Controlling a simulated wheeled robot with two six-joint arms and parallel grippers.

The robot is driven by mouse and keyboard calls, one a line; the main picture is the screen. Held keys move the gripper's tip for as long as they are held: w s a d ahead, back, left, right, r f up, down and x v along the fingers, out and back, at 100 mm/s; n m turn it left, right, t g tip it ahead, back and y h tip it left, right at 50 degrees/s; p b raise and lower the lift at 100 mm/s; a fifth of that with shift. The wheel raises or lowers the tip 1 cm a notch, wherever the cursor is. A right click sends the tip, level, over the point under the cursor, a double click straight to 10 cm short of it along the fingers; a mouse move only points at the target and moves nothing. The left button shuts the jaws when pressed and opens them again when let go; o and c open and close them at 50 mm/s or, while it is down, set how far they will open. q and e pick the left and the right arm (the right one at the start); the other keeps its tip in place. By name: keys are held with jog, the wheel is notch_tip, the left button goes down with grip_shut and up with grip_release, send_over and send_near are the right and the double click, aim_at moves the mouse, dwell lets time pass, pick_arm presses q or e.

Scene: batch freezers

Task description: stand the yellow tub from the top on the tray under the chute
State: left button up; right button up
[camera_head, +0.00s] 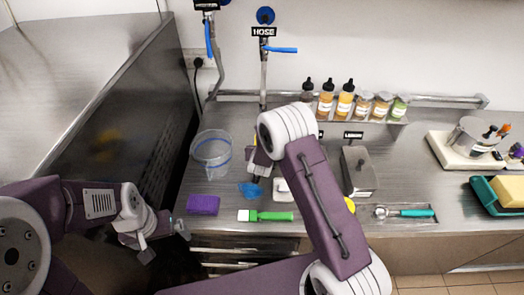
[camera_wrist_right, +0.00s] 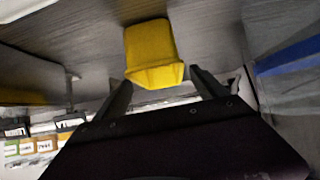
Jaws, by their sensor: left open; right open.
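The yellow tub (camera_wrist_right: 152,50) shows in the right wrist view, just beyond and between the fingertips of my open right gripper (camera_wrist_right: 160,88). I see no finger closed on it. In the head view my right gripper (camera_head: 256,176) is low over the counter, partly covered by my own arm, and the tub cannot be made out there. My left gripper (camera_head: 163,238) is open and empty at the lower left, in front of the dark panel. I cannot make out the chute or the tray under it.
Several bottles (camera_head: 345,99) stand at the back. A scoop (camera_head: 405,212) lies to the right. The dark panel (camera_head: 115,125) rises at left.

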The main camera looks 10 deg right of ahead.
jog(key=shift+x, duration=0.85)
jog(key=p+x, duration=0.1)
jog(key=x, duration=0.2)
jog(key=shift+w+d+f, duration=0.1)
jog(key=shift+w+f, duration=0.15)
jog(key=shift+w, duration=0.05)
jog(key=shift+w+d+f, duration=0.1)
jog(key=shift+w+f, duration=0.25)
jog(key=shift+w, duration=0.05)
pick_arm(q)
jog(key=shift+w+r, duration=0.35)
jog(key=shift+r, duration=0.25)
pick_arm(e)
jog(key=c, duration=1.4)
jog(key=shift+r, duration=0.65)
jog(key=shift+c, duration=0.2)
notch_tip(320, 180, up, 3)
jog(key=shift+r+b, duration=0.1)
jog(key=shift+b, duration=0.2)
pick_arm(q)
jog(key=shift+f+b, duration=1.35)
jog(key=shift+f, duration=0.45)
pick_arm(e)
jog(key=s+d+r, duration=0.6)
jog(key=s+d, duration=0.2)
jog(key=shift+s+r, duration=0.3)
jog(key=shift+s, duration=0.05)
